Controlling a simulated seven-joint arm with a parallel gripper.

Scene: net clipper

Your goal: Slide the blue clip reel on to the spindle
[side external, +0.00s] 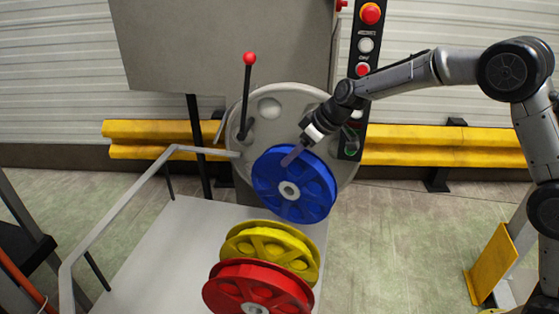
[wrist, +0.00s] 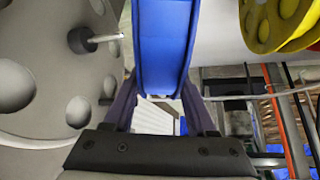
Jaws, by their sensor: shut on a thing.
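The blue clip reel (side external: 272,180) is held upright in front of the round grey plate (side external: 238,165) of the machine. My gripper (side external: 298,152) is shut on the reel near its upper rim. In the wrist view, the reel (wrist: 163,45) is edge-on between my two fingers (wrist: 158,98). A short metal rod on a dark hub, apparently the spindle (wrist: 106,38), sticks out of the grey plate to the left. The reel is beside the rod, with a gap visible between them. In the side view the reel hides the spindle.
A yellow reel (side external: 270,243) and a red reel (side external: 235,285) stand on the pale table (side external: 165,245) in front of the plate. A lever with a red knob (side external: 249,58) rises left of the plate. A button panel (side external: 366,45) and yellow rail (side external: 440,148) are at right.

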